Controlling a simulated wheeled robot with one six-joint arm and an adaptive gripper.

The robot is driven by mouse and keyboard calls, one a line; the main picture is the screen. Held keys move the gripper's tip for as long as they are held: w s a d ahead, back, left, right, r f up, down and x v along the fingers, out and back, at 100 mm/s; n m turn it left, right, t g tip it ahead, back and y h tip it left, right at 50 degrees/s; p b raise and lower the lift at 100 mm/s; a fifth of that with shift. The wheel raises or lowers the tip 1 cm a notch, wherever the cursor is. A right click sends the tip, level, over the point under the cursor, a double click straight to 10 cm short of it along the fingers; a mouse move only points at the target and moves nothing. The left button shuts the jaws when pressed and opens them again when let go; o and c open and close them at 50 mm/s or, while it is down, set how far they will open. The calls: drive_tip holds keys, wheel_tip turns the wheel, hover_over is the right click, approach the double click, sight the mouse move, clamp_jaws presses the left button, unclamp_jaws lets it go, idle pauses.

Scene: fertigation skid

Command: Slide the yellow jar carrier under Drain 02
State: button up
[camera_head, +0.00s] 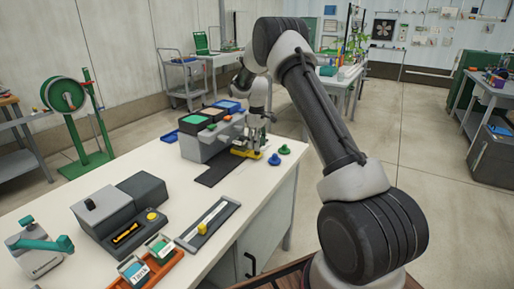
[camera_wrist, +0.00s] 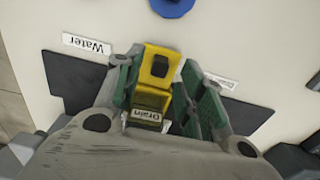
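The yellow jar carrier (camera_head: 243,153) sits low at the front of a grey dispensing unit (camera_head: 207,146) on the white bench. In the wrist view the yellow carrier (camera_wrist: 158,66) lies between the green finger pads, with a dark square hole on top. In the head view my gripper (camera_head: 258,128) is above the carrier. A label reading "Drain" (camera_wrist: 146,116) shows upside down at the carrier's lower end. Whether a jar is in the carrier is hidden.
A "Water" label (camera_wrist: 87,44) and dark mats (camera_wrist: 70,80) flank the gripper. Blue (camera_head: 274,159) and green (camera_head: 285,149) knobs stand right of the carrier. A slide tray (camera_head: 208,225), grey device (camera_head: 125,215) and orange tray (camera_head: 158,271) occupy the near bench.

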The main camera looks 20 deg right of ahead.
wheel_tip(320, 180, up, 10)
drive_tip(key=shift+f, duration=0.15)
idle(0.5)
